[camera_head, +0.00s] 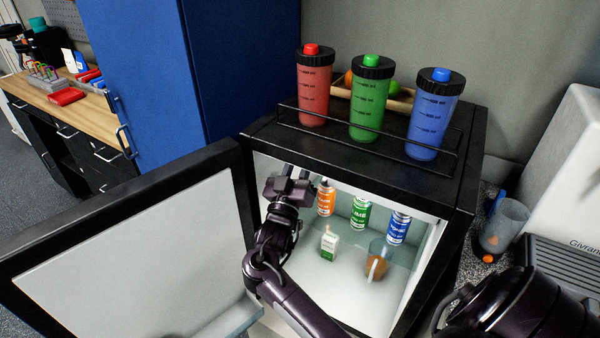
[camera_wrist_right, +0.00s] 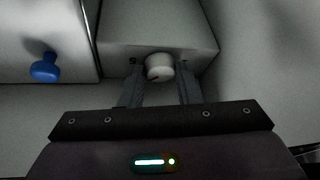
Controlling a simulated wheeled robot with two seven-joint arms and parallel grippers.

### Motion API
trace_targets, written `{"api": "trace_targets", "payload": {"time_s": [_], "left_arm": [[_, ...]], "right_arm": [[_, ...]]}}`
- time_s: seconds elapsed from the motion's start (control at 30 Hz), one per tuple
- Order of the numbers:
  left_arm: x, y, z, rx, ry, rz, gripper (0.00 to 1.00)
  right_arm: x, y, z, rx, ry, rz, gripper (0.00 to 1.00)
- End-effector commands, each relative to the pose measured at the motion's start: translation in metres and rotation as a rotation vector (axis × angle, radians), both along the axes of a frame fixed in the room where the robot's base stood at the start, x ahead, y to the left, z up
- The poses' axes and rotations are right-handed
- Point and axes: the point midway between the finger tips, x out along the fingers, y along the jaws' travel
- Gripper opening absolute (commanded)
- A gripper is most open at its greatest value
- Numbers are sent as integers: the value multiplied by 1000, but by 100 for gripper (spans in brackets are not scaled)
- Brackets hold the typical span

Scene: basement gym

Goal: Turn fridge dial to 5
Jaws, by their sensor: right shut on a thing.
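The black mini fridge (camera_head: 462,190) stands with its door (camera_head: 130,255) swung open to the left. The dial (camera_wrist_right: 158,67), a small whitish round knob on a pale housing (camera_wrist_right: 195,30), shows in the right wrist view between my two fingers. A small dark mark shows on its lower face; its number cannot be read. My right gripper (camera_head: 293,172) is inside the fridge at the upper left of the opening, shut on the dial. It also shows in the right wrist view (camera_wrist_right: 160,85). The head view does not show the dial. My left gripper is not in view.
Orange (camera_head: 326,200), green (camera_head: 360,212) and blue (camera_head: 398,228) cans, a small carton (camera_head: 328,243) and a brown item (camera_head: 377,264) stand inside the fridge. Red, green and blue shaker bottles (camera_head: 370,100) stand on top behind a rail (camera_head: 385,145). A blue knob (camera_wrist_right: 45,68) is left of the dial.

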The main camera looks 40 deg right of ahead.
Motion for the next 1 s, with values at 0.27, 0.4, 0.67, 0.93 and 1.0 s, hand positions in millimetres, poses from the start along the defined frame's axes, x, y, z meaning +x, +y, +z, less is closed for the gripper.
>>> {"api": "trace_targets", "payload": {"time_s": [0.27,0.4,0.67,0.93,1.0], "left_arm": [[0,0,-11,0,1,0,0],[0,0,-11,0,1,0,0],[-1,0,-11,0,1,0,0],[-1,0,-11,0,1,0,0],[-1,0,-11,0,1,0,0]], "right_arm": [[1,1,-2,22,-45,3,7],[1,1,-1,23,-48,2,7],[1,1,-1,23,-47,3,35],[1,1,-1,21,-48,1,51],[1,1,0,21,-48,1,51]]}}
